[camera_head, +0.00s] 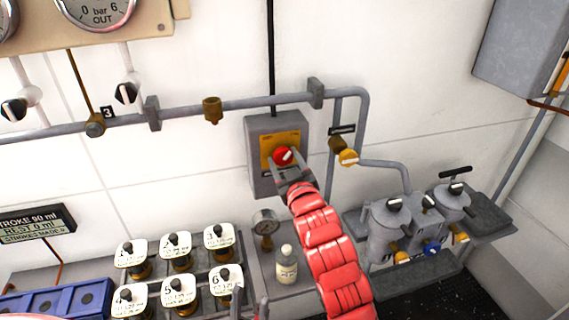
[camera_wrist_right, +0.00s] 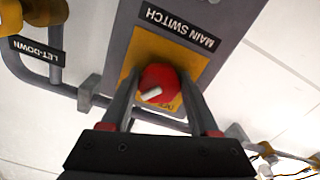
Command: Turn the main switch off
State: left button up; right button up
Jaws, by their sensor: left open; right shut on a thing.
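The main switch is a grey box (camera_head: 262,180) on the white wall with a yellow plate (camera_head: 294,137) and a round red knob (camera_head: 283,154). In the right wrist view its "MAIN SWITCH" label (camera_wrist_right: 180,26) appears upside down, and the red knob (camera_wrist_right: 158,80) shows a white pointer mark slanting across it. My right gripper (camera_head: 287,166) has its fingers on either side of the knob and is shut on it; they also show in the right wrist view (camera_wrist_right: 160,96). My left gripper (camera_head: 250,303) is open at the bottom edge, away from the switch, mostly out of frame.
A grey pipe (camera_head: 180,108) runs along the wall, with a yellow valve knob (camera_head: 348,158) right of the switch. Below stand a small bottle (camera_head: 286,266), a gauge (camera_head: 265,221) and several white-topped numbered knobs (camera_head: 176,246). Grey canisters (camera_head: 385,228) stand at the right.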

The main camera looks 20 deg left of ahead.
jog(key=shift+f+n+b, duration=0.25)
jog(key=shift+n+b, duration=0.35)
jog(key=shift+n, duration=0.2)
jog(key=shift+r+n+b, duration=0.1)
jog(key=shift+n+b, duration=0.35)
jog(key=shift+n, duration=0.45)
jog(key=shift+r+n, duration=0.1)
jog(key=shift+n, duration=0.9)
jog(key=n, duration=0.2)
jog(key=shift+r+n, duration=0.15)
jog(key=shift+n, duration=0.15)
jog(key=n+p, duration=0.1)
jog(key=n, duration=0.2)
jog(key=shift+d+r+n, duration=0.1)
jog(key=shift+n, duration=0.2)
jog(key=shift+r+n+p, duration=0.1)
jog(key=shift+n+p, duration=0.85)
jog(key=shift+n, duration=0.25)
jog(key=shift+n+p, duration=0.75)
jog(key=shift+n, duration=0.45)
